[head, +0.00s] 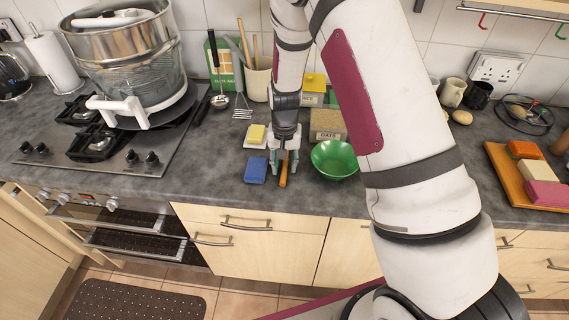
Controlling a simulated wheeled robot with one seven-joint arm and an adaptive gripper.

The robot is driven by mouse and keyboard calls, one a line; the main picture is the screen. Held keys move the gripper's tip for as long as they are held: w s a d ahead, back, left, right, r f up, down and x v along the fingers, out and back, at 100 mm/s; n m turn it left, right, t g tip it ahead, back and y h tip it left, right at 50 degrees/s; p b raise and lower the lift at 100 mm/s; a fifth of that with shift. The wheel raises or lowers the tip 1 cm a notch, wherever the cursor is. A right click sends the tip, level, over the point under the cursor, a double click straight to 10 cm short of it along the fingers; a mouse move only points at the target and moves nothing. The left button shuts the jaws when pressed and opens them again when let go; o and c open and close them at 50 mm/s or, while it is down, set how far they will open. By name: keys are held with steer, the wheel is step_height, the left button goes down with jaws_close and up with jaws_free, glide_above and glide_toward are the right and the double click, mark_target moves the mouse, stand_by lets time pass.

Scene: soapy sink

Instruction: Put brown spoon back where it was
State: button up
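My gripper (284,161) points down over the front of the grey worktop, between the blue sponge and the green bowl. A narrow orange-brown piece (283,177), perhaps the brown spoon, shows between and below its fingers. The fingers look spread on either side of it, but I cannot tell whether they touch it. The rest of that piece is hidden by the gripper. A cream crock (257,83) with wooden-handled utensils (244,43) stands at the back against the tiled wall, left of my arm.
A blue sponge (256,170) and yellow sponge (257,134) lie left of my gripper; a green bowl (335,160) is close on the right. An oats box (327,124) stands behind the bowl. A hob (100,150) with a large steel pot (120,50) is further left.

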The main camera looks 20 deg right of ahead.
steer(key=s+r+n+t+b, duration=0.1)
steer(key=s+r, duration=0.3)
steer(key=r, duration=1)
steer(key=s+r+n+t, duration=0.1)
steer(key=s+r, duration=0.4)
steer(key=r, duration=0.8)
steer(key=s+d+r+n+t, duration=0.1)
steer(key=s+r, duration=0.2)
steer(key=s, duration=0.5)
steer(key=s+d+r+n+t, duration=0.1)
steer(key=s+r, duration=0.3)
steer(key=s, duration=0.4)
steer(key=shift+d+r+n+t, duration=0.25)
steer(key=shift+r+n+t, duration=0.05)
steer(key=shift+t, duration=0.5)
